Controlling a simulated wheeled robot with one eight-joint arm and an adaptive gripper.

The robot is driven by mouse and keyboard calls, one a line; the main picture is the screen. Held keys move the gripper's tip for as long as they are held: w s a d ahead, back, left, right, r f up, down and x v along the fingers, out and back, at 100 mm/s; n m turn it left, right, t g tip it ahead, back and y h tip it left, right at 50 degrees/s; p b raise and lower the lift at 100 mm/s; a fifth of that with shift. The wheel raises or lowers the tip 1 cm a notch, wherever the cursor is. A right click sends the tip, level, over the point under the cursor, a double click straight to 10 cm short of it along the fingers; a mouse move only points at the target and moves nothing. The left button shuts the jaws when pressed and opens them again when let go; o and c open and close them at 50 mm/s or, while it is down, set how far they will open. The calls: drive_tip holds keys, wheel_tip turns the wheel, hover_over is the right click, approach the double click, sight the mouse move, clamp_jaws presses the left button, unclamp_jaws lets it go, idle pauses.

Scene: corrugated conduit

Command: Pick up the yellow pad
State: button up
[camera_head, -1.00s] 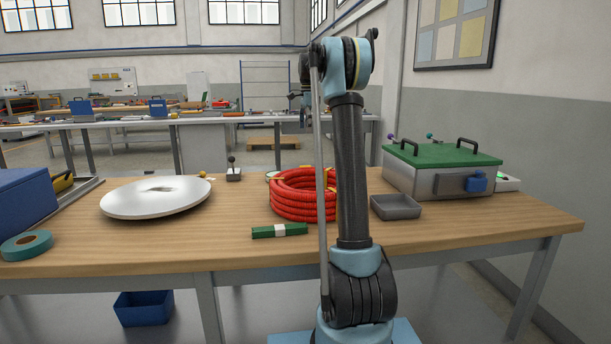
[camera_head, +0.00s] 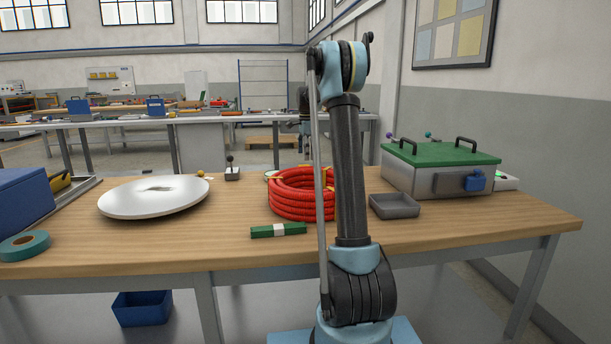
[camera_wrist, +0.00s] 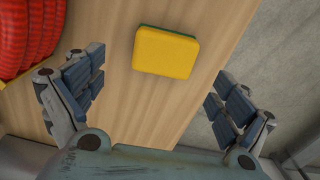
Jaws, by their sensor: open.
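The yellow pad (camera_wrist: 163,53) lies flat on the wooden tabletop in the wrist view, ahead of my gripper. It is a rounded rectangle with a thin green edge along its far side. My gripper (camera_wrist: 158,74) is open and empty, with one dark blue-padded finger to the left of the pad and one to the right. The fingers appear apart from the pad. I cannot make out the pad in the head view, and my gripper is not visible there either.
A red corrugated conduit coil (camera_head: 292,193) lies on the workbench (camera_head: 160,242); it also shows left of the pad in the wrist view (camera_wrist: 28,35). A green block (camera_head: 278,230), grey tray (camera_head: 395,206) and green-lidded box (camera_head: 425,180) are nearby. The table edge runs right of the pad.

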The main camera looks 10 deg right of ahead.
drive_tip(key=f, duration=0.3)
drive_tip(key=shift+w+a+f, duration=0.25)
drive_tip(key=shift+w+f, duration=0.1)
drive_tip(key=shift+f, duration=0.75)
drive_tip(key=c, duration=1.1)
